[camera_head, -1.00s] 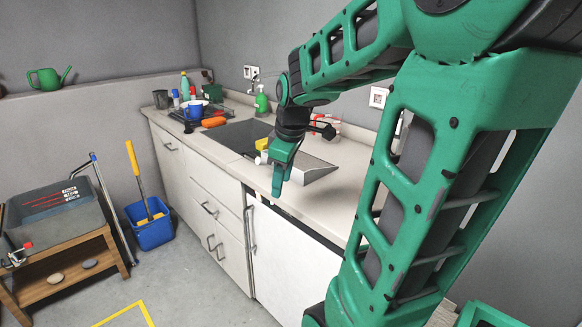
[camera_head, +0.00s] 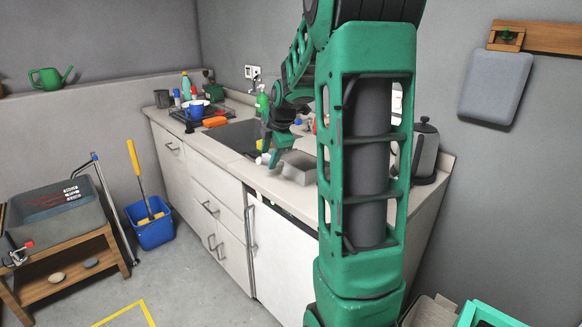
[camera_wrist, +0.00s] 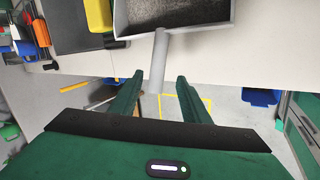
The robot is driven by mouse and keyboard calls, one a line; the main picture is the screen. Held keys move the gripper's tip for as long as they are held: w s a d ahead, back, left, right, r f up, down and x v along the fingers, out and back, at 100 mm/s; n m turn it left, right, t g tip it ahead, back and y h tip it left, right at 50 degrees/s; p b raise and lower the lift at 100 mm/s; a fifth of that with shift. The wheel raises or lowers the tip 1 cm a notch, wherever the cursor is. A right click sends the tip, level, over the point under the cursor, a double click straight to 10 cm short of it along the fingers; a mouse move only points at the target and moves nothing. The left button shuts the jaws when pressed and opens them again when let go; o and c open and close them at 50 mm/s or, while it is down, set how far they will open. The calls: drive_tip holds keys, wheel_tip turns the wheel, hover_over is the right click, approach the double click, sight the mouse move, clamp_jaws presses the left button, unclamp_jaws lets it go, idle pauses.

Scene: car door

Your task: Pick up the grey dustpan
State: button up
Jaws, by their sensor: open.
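The grey dustpan (camera_head: 297,167) lies on the counter to the right of the sink, and my arm hides its right part in the head view. In the wrist view its dark pan (camera_wrist: 185,14) is at the top, and its grey handle (camera_wrist: 158,62) points down toward my gripper. My gripper (camera_wrist: 159,82) is open, with one finger on each side of the handle. The handle's end reaches between the fingers, with a visible gap on both sides. In the head view my gripper (camera_head: 270,157) is at the dustpan's left, near the counter's front edge.
The sink (camera_head: 237,137) is left of the dustpan, with a yellow sponge (camera_wrist: 96,13) at its edge. A green bottle (camera_head: 262,103) stands behind. A kettle (camera_head: 426,150) stands right of my arm. A blue bucket (camera_head: 152,232) is on the floor.

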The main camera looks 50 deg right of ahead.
sight(268, 159)
drive_tip(key=shift+d+x, duration=0.2)
drive_tip(key=shift+x, duration=2.5)
drive_tip(key=shift+w+r, duration=0.15)
drive_tip(key=shift+r, duration=0.05)
clamp_jaws()
